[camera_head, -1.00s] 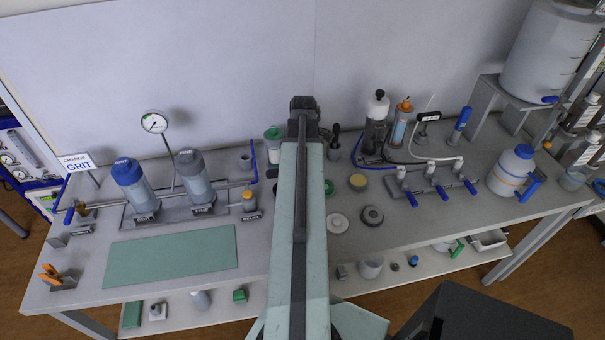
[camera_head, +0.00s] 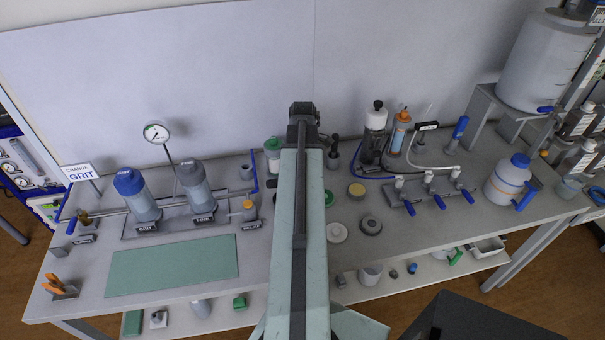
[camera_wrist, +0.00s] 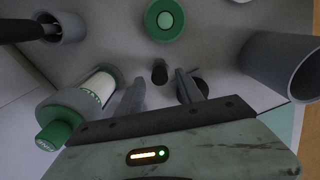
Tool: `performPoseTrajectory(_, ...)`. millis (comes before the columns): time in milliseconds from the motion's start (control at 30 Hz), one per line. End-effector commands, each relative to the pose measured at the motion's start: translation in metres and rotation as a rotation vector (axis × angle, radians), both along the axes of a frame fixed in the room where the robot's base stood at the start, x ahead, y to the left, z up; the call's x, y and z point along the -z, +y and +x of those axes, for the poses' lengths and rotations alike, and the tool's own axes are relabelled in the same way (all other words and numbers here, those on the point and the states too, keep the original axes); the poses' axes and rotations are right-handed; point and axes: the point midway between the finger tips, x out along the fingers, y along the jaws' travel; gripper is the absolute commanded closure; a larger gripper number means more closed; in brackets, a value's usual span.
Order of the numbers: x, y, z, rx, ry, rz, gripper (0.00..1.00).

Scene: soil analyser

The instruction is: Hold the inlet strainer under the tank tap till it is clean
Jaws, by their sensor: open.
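The white tank (camera_head: 540,62) stands on a grey stand at the back right, with a blue-handled tap (camera_head: 546,108) low on its side. I cannot identify the inlet strainer for sure. A small dark cylinder (camera_wrist: 160,71) stands just beyond and between my fingertips in the wrist view; I cannot tell whether it is the strainer. My gripper (camera_wrist: 161,86) is open, with nothing held between its fingers. In the head view my arm hides the gripper and the bench under it.
A grey cup (camera_wrist: 283,66) is at right and a green round lid (camera_wrist: 164,19) ahead. Two blue-grey canisters (camera_head: 137,193) (camera_head: 196,184), a valve manifold (camera_head: 433,190) and a blue-lidded jug (camera_head: 509,181) stand on the bench. The green mat (camera_head: 172,265) is clear.

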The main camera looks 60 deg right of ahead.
Motion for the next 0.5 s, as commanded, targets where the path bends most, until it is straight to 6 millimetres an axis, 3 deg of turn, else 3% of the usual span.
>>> performPoseTrajectory(33,-0.019,0.0,0.0,0.0,0.0,0.0,0.56)
performPoseTrajectory(300,-0.079,0.0,0.0,-0.001,0.0,0.0,0.56)
performPoseTrajectory(500,-0.104,0.0,0.001,-0.001,0.0,0.0,0.56)
